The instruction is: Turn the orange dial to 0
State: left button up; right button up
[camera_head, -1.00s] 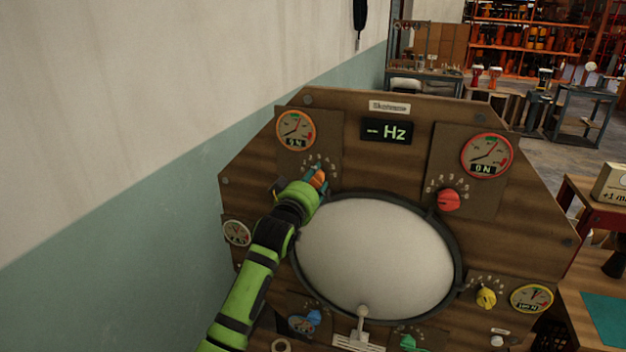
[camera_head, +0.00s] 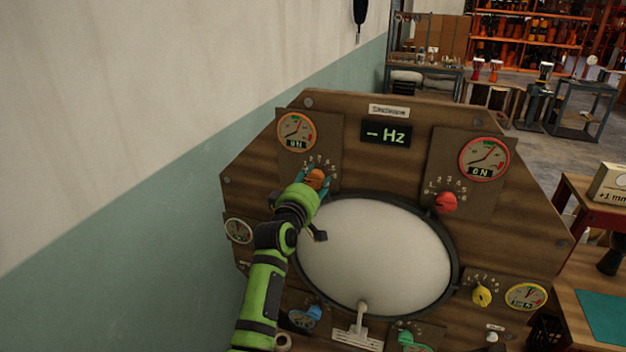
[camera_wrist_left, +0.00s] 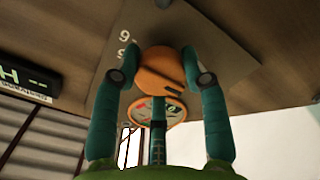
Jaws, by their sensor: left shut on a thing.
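The orange dial (camera_head: 315,178) sits on the upper left of a brown wooden panel (camera_head: 340,105), under a round orange-rimmed gauge (camera_head: 296,132). My left gripper (camera_head: 316,182) is shut on the dial, its teal fingers on either side of it. In the left wrist view the dial (camera_wrist_left: 160,72) lies between the two fingers (camera_wrist_left: 163,78), with a dark line across its face. Numbers ring the dial, but the gripper hides part of the scale, and I cannot tell which number the dial points at. My right gripper is not in view.
A red dial (camera_head: 446,201), a yellow dial (camera_head: 482,296), a blue dial (camera_head: 314,313) and a green dial (camera_head: 405,338) are on the same panel. A white round screen (camera_head: 375,255) fills its middle. A wall (camera_head: 120,180) stands close on the left.

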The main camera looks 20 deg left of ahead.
pick_arm(q)
jog(key=shift+d+f, duration=0.2)
jog(key=shift+f, duration=0.25)
jog(key=o, duration=1.2)
jog(key=shift+c, duration=0.2)
jog(key=shift+r, duration=0.15)
jog(key=shift+r, duration=0.1)
jog(key=s, duration=1.2)
jog(key=shift+a, duration=0.2)
